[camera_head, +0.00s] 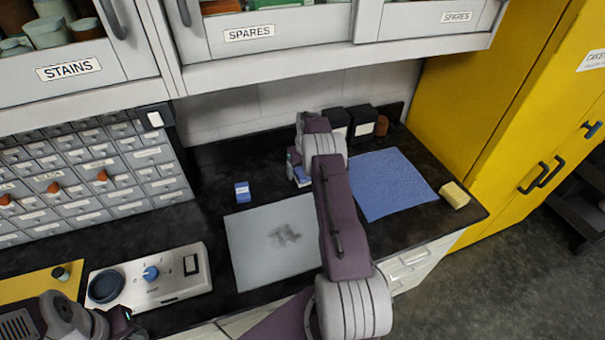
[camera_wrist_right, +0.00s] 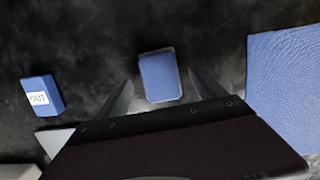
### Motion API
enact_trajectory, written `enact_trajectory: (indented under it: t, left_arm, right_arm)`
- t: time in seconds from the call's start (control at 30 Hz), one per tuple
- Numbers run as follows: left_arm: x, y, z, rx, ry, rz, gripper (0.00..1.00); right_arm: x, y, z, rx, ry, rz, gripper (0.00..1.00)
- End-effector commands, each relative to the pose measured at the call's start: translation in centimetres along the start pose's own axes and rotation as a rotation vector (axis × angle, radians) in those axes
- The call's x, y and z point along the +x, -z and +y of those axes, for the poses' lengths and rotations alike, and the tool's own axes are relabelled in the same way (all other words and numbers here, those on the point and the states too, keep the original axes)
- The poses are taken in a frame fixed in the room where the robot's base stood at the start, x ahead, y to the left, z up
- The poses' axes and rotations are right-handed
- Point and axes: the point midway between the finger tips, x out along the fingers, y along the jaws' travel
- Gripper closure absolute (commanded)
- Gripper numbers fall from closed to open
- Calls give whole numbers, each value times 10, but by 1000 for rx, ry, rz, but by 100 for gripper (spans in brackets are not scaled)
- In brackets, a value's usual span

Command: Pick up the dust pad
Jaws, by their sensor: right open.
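A small blue pad with a pale edge, which looks like the dust pad (camera_wrist_right: 160,76), lies on the black worktop in the right wrist view. My right gripper (camera_wrist_right: 160,80) is open, with one finger to each side of the pad's near part. I cannot tell whether the fingers touch it. In the head view my right gripper (camera_head: 298,173) reaches down at the back of the worktop, and the arm and gripper hide most of the pad. Part of my left arm shows at the bottom left, and its gripper (camera_head: 125,322) is cut off by the frame edge.
A blue block labelled OUT (camera_wrist_right: 40,96) stands left of the pad; it also shows in the head view (camera_head: 242,192). A blue cloth (camera_head: 392,184) lies right, a smudged grey sheet (camera_head: 250,250) in front. Dark boxes (camera_head: 361,121) stand behind. Cabinets (camera_head: 270,60) overhang the back.

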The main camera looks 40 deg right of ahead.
Motion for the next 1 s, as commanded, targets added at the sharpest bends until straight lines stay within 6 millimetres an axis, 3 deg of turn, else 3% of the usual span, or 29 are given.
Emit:
enact_trajectory:
  t: [0.1, 0.33, 0.57, 0.87, 1.0]
  left_arm:
    - [-3, 0, 0, 0, 0, 0, 64]
    - [-2, 0, 0, 0, 0, 0, 64]
    - [-2, 0, 0, 0, 0, 0, 64]
    - [0, 0, 0, 0, 0, 0, 64]
    - [7, -1, 0, 0, 0, 0, 64]
  right_arm:
    - [13, 0, 0, -1, 0, 0, 20]
    - [15, -1, 0, -1, 0, -2, 23]
    - [15, 0, 0, -1, 0, -1, 87]
    - [11, -1, 0, -1, 1, -3, 87]
    - [-6, -4, 0, -1, 1, -5, 87]
